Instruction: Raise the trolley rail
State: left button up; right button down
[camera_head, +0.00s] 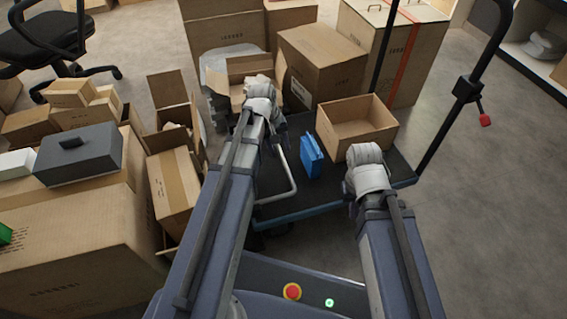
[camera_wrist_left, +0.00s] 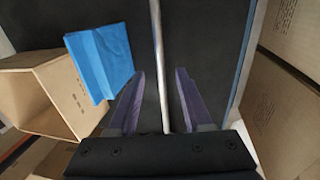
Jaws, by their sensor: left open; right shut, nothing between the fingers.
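The trolley rail (camera_head: 287,170) is a thin pale metal bar with a bend, low over the dark deck of the trolley (camera_head: 325,193). In the left wrist view the rail (camera_wrist_left: 157,50) runs lengthwise between the two fingers of my left gripper (camera_wrist_left: 160,95). They are open, with a gap visible on each side of the bar. In the head view my left wrist hides these fingers and part of the rail. My right gripper (camera_head: 365,160) is at the front right of the trolley, away from the rail; its fingertips are hidden.
A blue folder-like item (camera_head: 311,156) stands on the deck right of the rail, beside an open carton (camera_head: 358,136). Tall black trolley posts (camera_head: 450,125) rise at the right. Cartons (camera_head: 172,185) crowd the left side. The floor at right is clear.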

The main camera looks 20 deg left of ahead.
aim_at(285, 164)
pick_arm(q)
jog(key=shift+w+d+f+b, duration=0.15)
jog(key=shift+d+f+b, duration=0.05)
jog(key=shift+f+b, duration=1.05)
jog(key=shift+w+d+f+b, duration=0.1)
jog(key=shift+d+f+b, duration=0.1)
jog(key=shift+f+b, duration=1.05)
jog(key=shift+w+d+f+b, duration=0.15)
jog(key=shift+d+f+b, duration=0.05)
jog(key=shift+f+b, duration=1.05)
jog(key=shift+c, duration=0.2)
grip_shut()
